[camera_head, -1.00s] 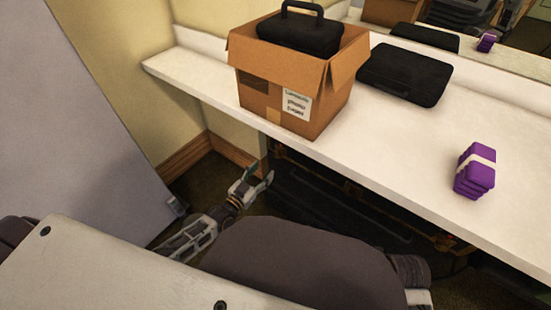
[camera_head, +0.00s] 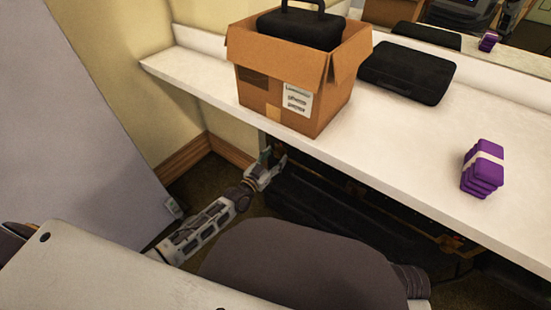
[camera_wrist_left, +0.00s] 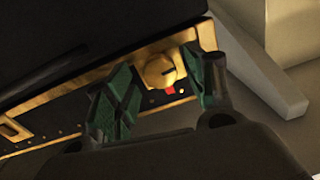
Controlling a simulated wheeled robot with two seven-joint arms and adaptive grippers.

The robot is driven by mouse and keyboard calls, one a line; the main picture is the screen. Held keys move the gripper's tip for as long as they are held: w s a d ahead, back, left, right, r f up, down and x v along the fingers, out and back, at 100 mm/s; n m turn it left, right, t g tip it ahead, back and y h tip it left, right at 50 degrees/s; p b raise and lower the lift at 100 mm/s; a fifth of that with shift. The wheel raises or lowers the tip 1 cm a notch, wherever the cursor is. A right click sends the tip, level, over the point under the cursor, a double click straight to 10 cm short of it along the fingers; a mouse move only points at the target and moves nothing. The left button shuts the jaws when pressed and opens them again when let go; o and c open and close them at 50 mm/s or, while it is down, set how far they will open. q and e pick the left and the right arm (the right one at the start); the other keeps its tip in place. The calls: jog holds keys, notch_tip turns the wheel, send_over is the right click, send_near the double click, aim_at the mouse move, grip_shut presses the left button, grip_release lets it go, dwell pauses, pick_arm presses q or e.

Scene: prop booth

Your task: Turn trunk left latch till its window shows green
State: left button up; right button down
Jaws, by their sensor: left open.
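The dark trunk (camera_head: 330,212) with brass trim sits under the counter, mostly in shadow. In the left wrist view its left latch is a round brass knob (camera_wrist_left: 160,71) with a dark slot, on the brass edge strip. A small window (camera_wrist_left: 170,90) just below the knob shows red. My left gripper (camera_head: 273,158) is at the trunk's left end, under the counter's front edge. In the left wrist view the green fingers of the left gripper (camera_wrist_left: 160,95) are apart, one on each side of the knob; I cannot tell whether they touch it. My right gripper is not in view.
The white counter (camera_head: 400,170) overhangs the trunk. On it stand an open cardboard box (camera_head: 265,95) with a black case (camera_head: 300,28) inside, a flat black case (camera_head: 407,72) and a purple banded stack (camera_head: 482,170). A grey panel (camera_head: 75,120) stands at left.

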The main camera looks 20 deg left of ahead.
pick_arm(q)
jog(key=shift+w+d, duration=0.15)
jog(key=shift+w, duration=0.3)
jog(key=c, duration=1.1)
jog(key=shift+o, duration=0.2)
